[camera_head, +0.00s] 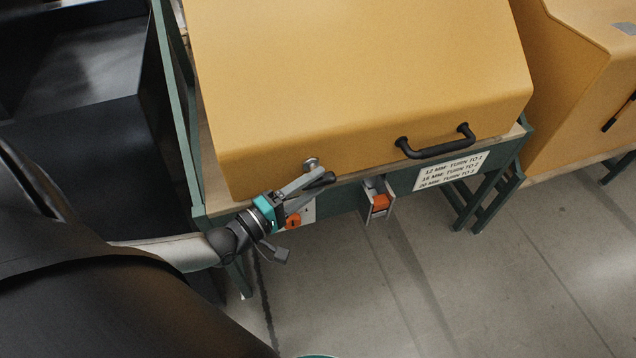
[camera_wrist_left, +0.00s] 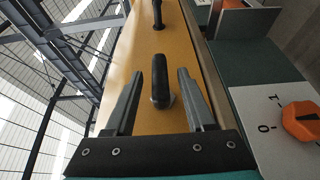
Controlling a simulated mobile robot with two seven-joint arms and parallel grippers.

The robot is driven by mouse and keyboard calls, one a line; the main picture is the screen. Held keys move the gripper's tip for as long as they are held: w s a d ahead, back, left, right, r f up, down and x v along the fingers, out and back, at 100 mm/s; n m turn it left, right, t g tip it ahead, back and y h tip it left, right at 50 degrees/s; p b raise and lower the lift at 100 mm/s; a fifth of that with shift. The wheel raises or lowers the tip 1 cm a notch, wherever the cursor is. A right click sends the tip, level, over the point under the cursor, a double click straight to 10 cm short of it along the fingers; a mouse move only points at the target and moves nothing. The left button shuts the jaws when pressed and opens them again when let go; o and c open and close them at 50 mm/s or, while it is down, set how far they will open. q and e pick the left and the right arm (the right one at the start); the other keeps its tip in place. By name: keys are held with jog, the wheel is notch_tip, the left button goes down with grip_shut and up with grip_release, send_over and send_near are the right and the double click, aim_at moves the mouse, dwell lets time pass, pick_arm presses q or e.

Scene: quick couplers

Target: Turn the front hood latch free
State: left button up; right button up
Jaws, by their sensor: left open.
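The yellow hood (camera_head: 360,80) is down on the green-framed bench. Its front latch has a round metal base (camera_head: 311,163) low on the hood's front face, near the left corner, and a black lever (camera_head: 325,179). In the left wrist view the black latch lever (camera_wrist_left: 160,78) stands between my left gripper's two fingers, with a gap on each side. My left gripper (camera_head: 312,181) is open at the latch, and its fingers partly hide the latch in the head view. My right gripper is not in view.
A black bar handle (camera_head: 436,147) sits right of the latch on the hood. Below the hood edge are an orange rotary switch (camera_wrist_left: 302,121) marked 0 and 1, an orange part in a metal bracket (camera_head: 380,203), and a label plate (camera_head: 450,171). The floor in front is clear.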

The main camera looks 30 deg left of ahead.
pick_arm(q)
jog(key=shift+x, duration=0.8)
grip_shut()
